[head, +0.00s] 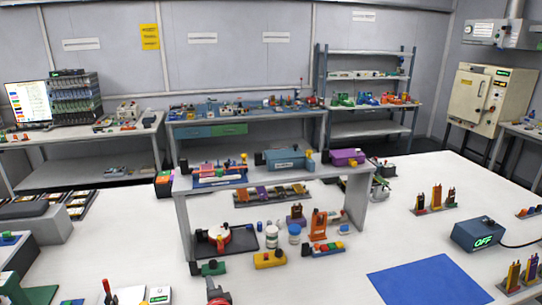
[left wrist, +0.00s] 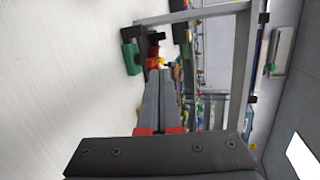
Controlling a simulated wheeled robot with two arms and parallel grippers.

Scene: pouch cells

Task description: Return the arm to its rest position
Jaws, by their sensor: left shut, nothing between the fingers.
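My left gripper (head: 214,288) shows at the bottom edge of the head view, over the white table (head: 330,275). In the left wrist view its two grey fingers (left wrist: 158,78) lie together, shut with nothing between them. The gripper is just in front of a green and black block (head: 208,268), which also shows in the left wrist view (left wrist: 131,58); they look apart. My right gripper is in neither view.
A grey shelf stand (head: 358,205) rises from the table behind the gripper, with jars and a yellow block (head: 270,259) near its foot. A blue mat (head: 430,281) and a blue OFF box (head: 480,234) lie to the right. White table is bare between the gripper and the mat.

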